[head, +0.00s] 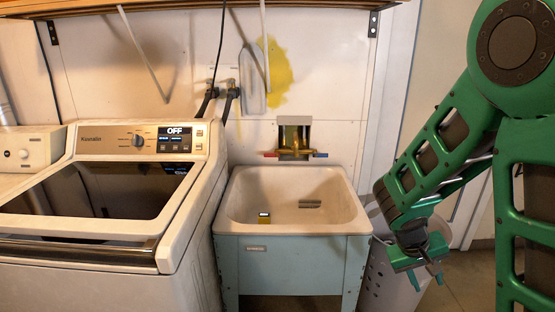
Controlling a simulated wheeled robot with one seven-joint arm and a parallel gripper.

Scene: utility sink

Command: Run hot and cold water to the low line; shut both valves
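The utility sink (355,220) has a white basin on a pale blue base and stands in the middle. A brass faucet (294,142) is on the wall above it. A red valve handle (270,155) is at its left and a blue valve handle (320,155) at its right. I cannot tell whether either valve is open. No water stream shows. A small dark mark with yellow and white (264,216) is inside the basin at left, and a grey slotted patch (310,204) is on its back wall. My gripper (428,284) hangs right of the sink, fingers apart, empty, pointing down.
A pale perforated basket (385,275) is right of the sink, partly behind my gripper. A wooden shelf (190,3) runs above. The space above the basin is clear.

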